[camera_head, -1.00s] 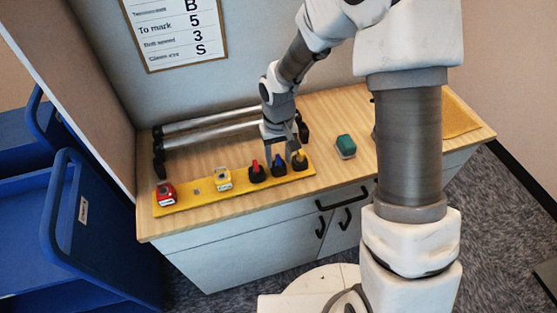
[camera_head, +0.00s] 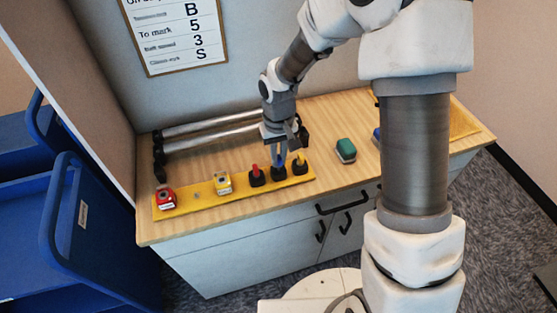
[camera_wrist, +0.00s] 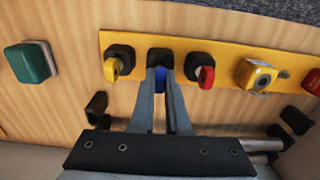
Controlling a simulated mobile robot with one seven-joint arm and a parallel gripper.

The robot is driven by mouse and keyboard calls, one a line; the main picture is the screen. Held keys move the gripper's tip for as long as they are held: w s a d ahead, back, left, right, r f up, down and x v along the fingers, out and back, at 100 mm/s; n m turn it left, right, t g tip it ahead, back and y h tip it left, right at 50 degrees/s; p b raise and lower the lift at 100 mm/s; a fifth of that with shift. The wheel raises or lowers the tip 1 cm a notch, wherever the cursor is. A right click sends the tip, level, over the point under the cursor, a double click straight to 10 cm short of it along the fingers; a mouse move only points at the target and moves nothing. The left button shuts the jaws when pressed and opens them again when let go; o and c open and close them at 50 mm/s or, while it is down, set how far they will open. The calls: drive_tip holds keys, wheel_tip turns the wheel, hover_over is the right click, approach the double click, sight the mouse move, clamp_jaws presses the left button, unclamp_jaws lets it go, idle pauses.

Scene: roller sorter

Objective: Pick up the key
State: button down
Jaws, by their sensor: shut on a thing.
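Three keys stand in black sockets on a yellow strip (camera_head: 203,201) along the bench's front. My gripper (camera_head: 279,160) points down at the middle socket (camera_head: 279,173). In the wrist view my gripper (camera_wrist: 161,78) is shut on the blue key (camera_wrist: 160,86), which shows as a blue sliver between the fingers. The blue key appears to be in its socket; its far end is hidden. The yellow key (camera_wrist: 114,68) and red key (camera_wrist: 205,76) stand close on either side of the fingers, apart from them.
A yellow switch (camera_head: 223,183) and a red button (camera_head: 165,195) sit on the strip's left part. A green block (camera_head: 346,149) lies right of the strip. Metal rollers (camera_head: 205,138) lie behind, at left. Bare wood (camera_head: 215,162) separates rollers and strip. A blue cart (camera_head: 100,235) stands at left.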

sight(280, 158)
wheel_tip(280, 158, up, 3)
drive_tip(key=shift+s+d, duration=0.15)
drive_tip(key=s+d+r+p, duration=0.3)
drive_tip(key=s+d+r, duration=0.4)
drive_tip(key=s+r, duration=0.2)
drive_tip(key=shift+r+p, duration=0.35)
drive_tip(key=shift+r, duration=0.65)
